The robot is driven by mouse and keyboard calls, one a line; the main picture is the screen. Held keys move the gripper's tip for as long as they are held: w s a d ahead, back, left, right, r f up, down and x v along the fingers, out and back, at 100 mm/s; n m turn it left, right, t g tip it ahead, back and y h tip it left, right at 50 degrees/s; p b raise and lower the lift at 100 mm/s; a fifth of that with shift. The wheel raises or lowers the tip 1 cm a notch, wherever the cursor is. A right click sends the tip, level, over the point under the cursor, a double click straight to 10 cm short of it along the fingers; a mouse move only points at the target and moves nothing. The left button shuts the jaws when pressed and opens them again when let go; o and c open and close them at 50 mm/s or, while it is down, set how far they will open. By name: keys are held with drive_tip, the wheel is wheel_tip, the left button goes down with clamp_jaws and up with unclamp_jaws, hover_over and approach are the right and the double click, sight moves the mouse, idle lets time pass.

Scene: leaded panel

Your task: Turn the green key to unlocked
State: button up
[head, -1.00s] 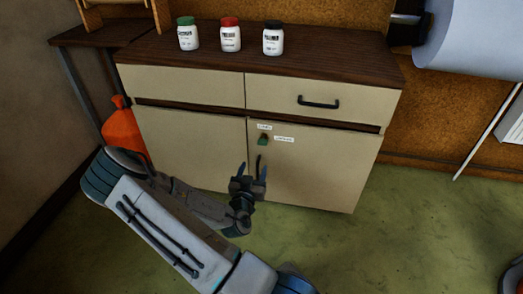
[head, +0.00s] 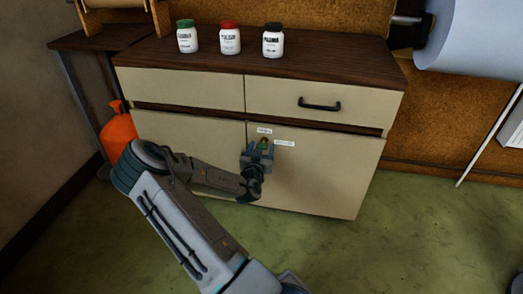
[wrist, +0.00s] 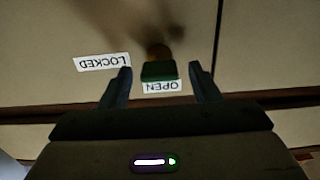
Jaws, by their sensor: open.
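The green key (head: 264,143) sits in a brass-coloured lock on the upper part of the right cabinet door. In the wrist view the key (wrist: 159,71) is a dark green block with the brass part behind it. My gripper (head: 259,149) is at the door, fingers pointing at it. The gripper (wrist: 160,70) is open, one finger on each side of the key, with a gap on both sides. A LOCKED label (wrist: 103,62) and an OPEN label (wrist: 160,86) show upside down. In the head view, OPEN (head: 264,131) is above the key and LOCKED (head: 285,143) to its right.
A drawer with a black handle (head: 319,104) is above the door. Three jars, green-lidded (head: 187,37), red-lidded (head: 230,38) and black-lidded (head: 273,40), stand on the cabinet top (head: 340,67). An orange container (head: 118,132) stands at left.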

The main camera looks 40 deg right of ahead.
drive_tip(key=c, duration=1)
drive_tip(key=shift+w+a+f+n, duration=0.1)
drive_tip(key=shift+f+n, duration=0.05)
drive_tip(key=shift+n, duration=4.3)
drive_tip(key=shift+a+f+n, duration=0.1)
drive_tip(key=shift+n, duration=4.35)
drive_tip(key=o, duration=1)
